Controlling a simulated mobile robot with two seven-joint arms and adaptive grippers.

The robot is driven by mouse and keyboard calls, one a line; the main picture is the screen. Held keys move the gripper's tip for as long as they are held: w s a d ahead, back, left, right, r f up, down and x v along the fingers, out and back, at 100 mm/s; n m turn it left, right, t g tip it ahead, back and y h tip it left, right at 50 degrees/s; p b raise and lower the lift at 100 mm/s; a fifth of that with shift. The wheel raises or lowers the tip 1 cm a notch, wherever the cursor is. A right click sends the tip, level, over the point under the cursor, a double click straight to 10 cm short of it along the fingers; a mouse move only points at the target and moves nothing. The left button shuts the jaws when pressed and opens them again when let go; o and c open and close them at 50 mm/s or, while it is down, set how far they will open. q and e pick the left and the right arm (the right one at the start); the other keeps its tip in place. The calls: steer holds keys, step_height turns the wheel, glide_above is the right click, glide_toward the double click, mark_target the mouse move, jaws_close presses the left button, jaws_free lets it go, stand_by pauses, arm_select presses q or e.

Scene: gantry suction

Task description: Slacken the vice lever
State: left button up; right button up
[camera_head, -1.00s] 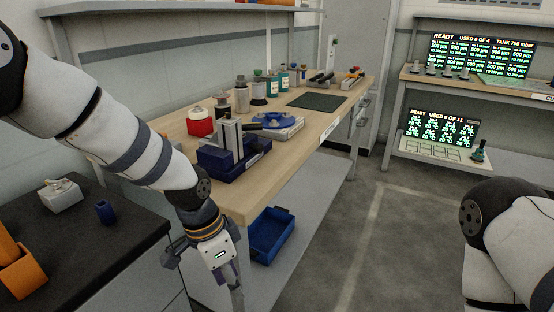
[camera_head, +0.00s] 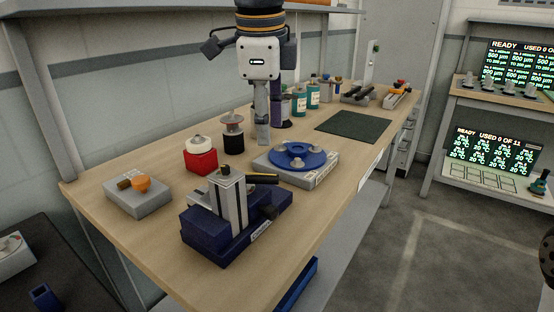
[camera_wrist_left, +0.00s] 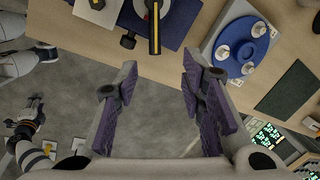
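The vice (camera_head: 205,238) has a dark blue base and upright grey jaws on the near part of the bench; it also shows at the top of the left wrist view (camera_wrist_left: 178,22). A black-and-yellow bar, apparently its lever (camera_head: 264,178), sticks out beside the jaws; the left wrist view shows this bar (camera_wrist_left: 154,28) too. My left gripper (camera_head: 266,128) points down over the bench, behind the vice in the head view. Its fingers are apart and empty in the left wrist view (camera_wrist_left: 160,80), clear of the bar. My right gripper (camera_wrist_left: 30,115) is small at that view's left; its fingers are unclear.
A blue round plate on a white base (camera_head: 325,172) stands beyond the vice. A red block (camera_head: 201,162), a spool (camera_head: 233,143) and a grey box with an orange knob (camera_head: 140,200) stand on the left. A green mat (camera_head: 354,126) lies farther back.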

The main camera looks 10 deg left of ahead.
arm_select(q)
glide_above(268, 175)
steer(key=s, duration=0.2)
step_height(268, 175, down, 4)
steer(key=f, duration=0.2)
steer(key=w+f, duration=0.1)
steer(key=f, duration=0.3)
steer(key=shift+w+f, duration=0.25)
steer(key=shift+w, duration=0.15)
jaws_close()
